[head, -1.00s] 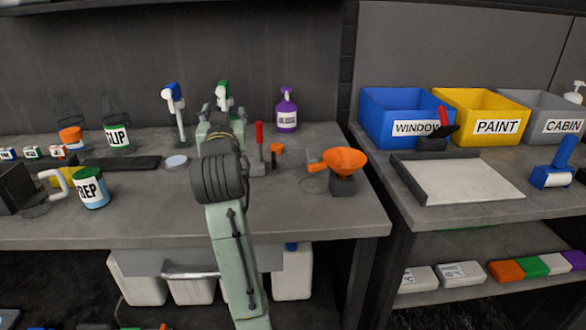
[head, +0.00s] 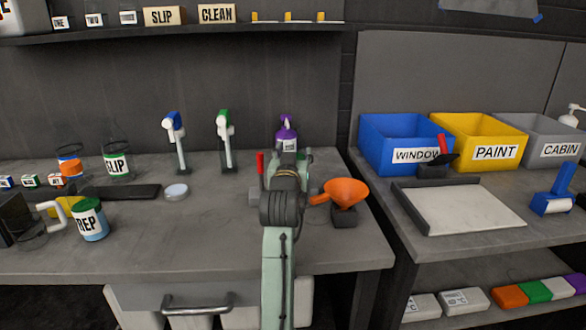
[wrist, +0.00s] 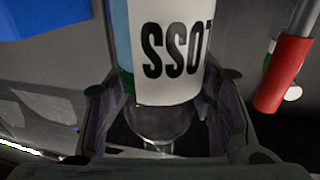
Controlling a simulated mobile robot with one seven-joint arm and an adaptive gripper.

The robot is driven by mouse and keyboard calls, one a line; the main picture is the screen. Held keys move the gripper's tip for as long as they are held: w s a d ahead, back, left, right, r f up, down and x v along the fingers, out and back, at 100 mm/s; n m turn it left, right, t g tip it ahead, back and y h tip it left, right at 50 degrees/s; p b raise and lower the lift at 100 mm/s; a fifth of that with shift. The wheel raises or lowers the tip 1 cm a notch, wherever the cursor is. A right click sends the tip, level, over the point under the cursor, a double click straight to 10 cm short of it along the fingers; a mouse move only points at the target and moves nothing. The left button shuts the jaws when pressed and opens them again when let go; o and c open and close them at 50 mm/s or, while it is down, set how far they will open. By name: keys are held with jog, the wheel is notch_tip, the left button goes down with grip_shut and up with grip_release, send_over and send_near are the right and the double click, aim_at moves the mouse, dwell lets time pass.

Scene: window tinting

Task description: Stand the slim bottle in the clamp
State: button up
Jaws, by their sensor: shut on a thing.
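My gripper (wrist: 163,88) is shut on a slim bottle (wrist: 170,60) with a white label, a blue and green edge and a clear rounded part between the fingers. The label's lettering appears upside down in the wrist view and only partly shows. In the head view my gripper (head: 288,157) hides the bottle. The clamp (head: 255,197), grey with a red lever, stands on the bench just left of my wrist and is partly covered by it. The red lever also shows at the right of the wrist view (wrist: 284,72), apart from the bottle. The bottle's base is not visible.
A purple bottle (head: 285,133) stands behind my gripper. An orange funnel (head: 345,192) on a dark block is close on the right. Blue (head: 175,124) and green (head: 224,124) spray bottles stand left. Bare bench lies left of the clamp.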

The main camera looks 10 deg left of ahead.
jog(key=shift+f+p, duration=0.3)
jog(key=shift+f, duration=1.6)
jog(key=shift+f, duration=0.1)
jog(key=shift+f, duration=0.15)
jog(key=o, duration=1.1)
jog(key=shift+c, duration=0.2)
